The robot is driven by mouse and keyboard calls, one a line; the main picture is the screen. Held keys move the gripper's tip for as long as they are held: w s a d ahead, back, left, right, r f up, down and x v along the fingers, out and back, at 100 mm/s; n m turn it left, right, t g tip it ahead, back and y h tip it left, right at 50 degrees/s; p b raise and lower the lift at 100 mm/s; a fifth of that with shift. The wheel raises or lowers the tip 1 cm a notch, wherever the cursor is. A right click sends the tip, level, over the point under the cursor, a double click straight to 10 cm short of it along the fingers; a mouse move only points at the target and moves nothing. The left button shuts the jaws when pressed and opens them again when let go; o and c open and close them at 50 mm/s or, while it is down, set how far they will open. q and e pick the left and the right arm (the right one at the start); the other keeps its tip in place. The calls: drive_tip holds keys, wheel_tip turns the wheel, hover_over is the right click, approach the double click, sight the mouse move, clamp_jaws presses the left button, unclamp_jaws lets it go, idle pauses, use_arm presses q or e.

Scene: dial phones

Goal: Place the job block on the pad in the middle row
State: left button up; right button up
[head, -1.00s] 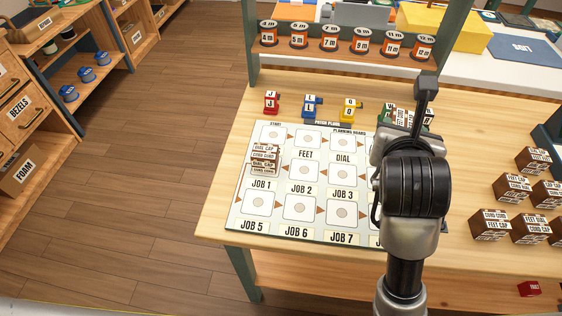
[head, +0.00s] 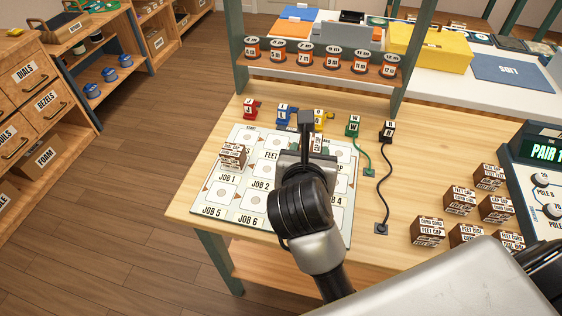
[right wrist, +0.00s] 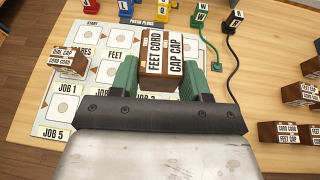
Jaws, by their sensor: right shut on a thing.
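The planning board (head: 232,215) lies on the wooden table, with rows of pale pads. One brown labelled block (head: 232,156) sits on the left pad of the middle row, above JOB 1; it also shows in the right wrist view (right wrist: 66,62). The middle-row pad above JOB 2 (head: 263,170) is bare. My right gripper (right wrist: 160,80) is shut on a brown job block (right wrist: 160,52) reading FEET CORD and CAP CAP, over the board's right half. My left gripper is out of view.
Lettered plugs stand behind the board, including a red one (head: 250,108) and a black one (head: 387,130) with a cord. Several brown blocks (head: 459,201) stand at the right beside a console (head: 545,165). A spool shelf (head: 300,67) spans the back.

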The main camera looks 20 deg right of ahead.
drive_tip(key=shift+m+g+h, duration=0.3)
drive_tip(key=shift+m+h, duration=0.1)
drive_tip(key=shift+h, duration=0.2)
drive_tip(key=w+a+f, duration=0.2)
drive_tip(key=w, duration=0.1)
drive_tip(key=w+a+f, duration=0.2)
drive_tip(key=w, duration=0.1)
drive_tip(key=w+a+f+p, duration=0.1)
drive_tip(key=w+a+f, duration=0.1)
drive_tip(key=w+f, duration=0.1)
drive_tip(key=shift+w+a+f, duration=0.1)
drive_tip(key=shift+w+a, duration=0.15)
drive_tip(key=shift+a, duration=0.05)
wheel_tip(320, 180, down, 3)
drive_tip(key=shift+f, duration=0.5)
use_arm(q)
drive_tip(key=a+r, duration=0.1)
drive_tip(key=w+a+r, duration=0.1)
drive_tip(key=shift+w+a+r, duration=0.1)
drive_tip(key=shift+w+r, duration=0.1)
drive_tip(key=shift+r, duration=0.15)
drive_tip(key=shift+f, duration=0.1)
use_arm(e)
drive_tip(key=shift+f, duration=0.1)
